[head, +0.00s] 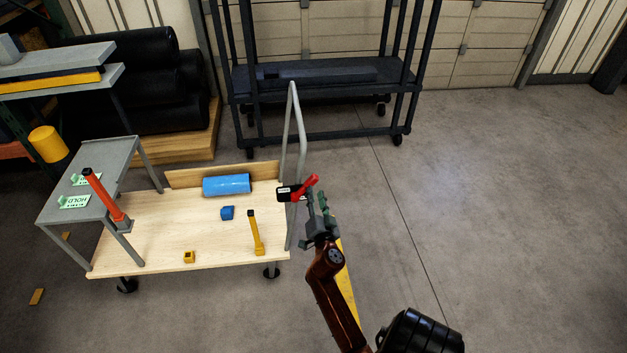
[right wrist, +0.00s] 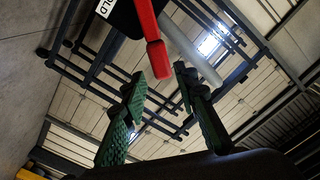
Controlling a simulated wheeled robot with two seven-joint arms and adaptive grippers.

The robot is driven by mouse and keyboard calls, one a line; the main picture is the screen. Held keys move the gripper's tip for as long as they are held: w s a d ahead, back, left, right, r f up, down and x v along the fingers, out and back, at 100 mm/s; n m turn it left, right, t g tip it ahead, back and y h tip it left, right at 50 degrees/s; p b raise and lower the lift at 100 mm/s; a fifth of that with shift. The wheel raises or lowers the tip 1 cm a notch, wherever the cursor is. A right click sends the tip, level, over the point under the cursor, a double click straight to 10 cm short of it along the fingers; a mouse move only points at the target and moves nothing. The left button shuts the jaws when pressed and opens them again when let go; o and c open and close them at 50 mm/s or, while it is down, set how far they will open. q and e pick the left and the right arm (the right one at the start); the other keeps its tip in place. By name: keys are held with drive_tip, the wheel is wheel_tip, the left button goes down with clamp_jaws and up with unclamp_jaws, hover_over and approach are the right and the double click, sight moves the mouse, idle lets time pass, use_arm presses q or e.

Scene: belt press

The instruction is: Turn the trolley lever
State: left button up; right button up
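The trolley (head: 190,235) has a pale wooden deck and a grey tube handle (head: 302,130) at its right end. A red lever (head: 307,186) sits on a small black plate (head: 288,194) at that handle, pointing up and to the right. My right gripper (head: 318,201) is just right of the lever. In the right wrist view the lever (right wrist: 149,32) comes down from the top, its end between the green fingertips of my right gripper (right wrist: 160,76). The fingers are apart, and I see no grip on the lever. My left gripper is not in view.
A grey table (head: 95,180) stands at the left. A dark rack (head: 320,90) is behind. The floor at right is clear.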

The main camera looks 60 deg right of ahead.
sight(313, 183)
drive_tip(key=x, duration=0.7)
drive_tip(key=shift+w+d+f, duration=0.1)
drive_tip(key=shift+w+d, duration=0.15)
clamp_jaws()
idle(0.4)
